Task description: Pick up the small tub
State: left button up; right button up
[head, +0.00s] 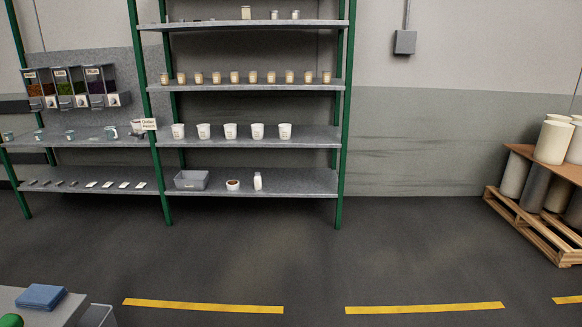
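Several white tubs stand in a row on the third shelf of the green-posted rack, one of them near the middle (230,131). A small, low white tub with brown contents (232,185) sits on the bottom shelf, between a grey bin (191,180) and a white bottle (257,181). I cannot tell which tub the task means. All these tubs are small and far off in the head view. Neither of my grippers is in view.
Small beige cups (234,77) line the second shelf. Candy dispensers (68,88) hang at the left. A table corner with a blue folded item (41,297) is at the lower left. A loaded pallet (536,222) stands at the right. The floor before the rack is clear.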

aim_at(285, 129)
jog(key=i, duration=1.15)
jog(key=i+j, duration=0.2)
jog(key=i, duration=0.3)
jog(key=i+j+z, duration=0.1)
jog(key=i, duration=0.4)
jog(key=i+j+u, duration=0.1)
jog(key=i+j, duration=0.45)
jog(key=j, duration=0.1)
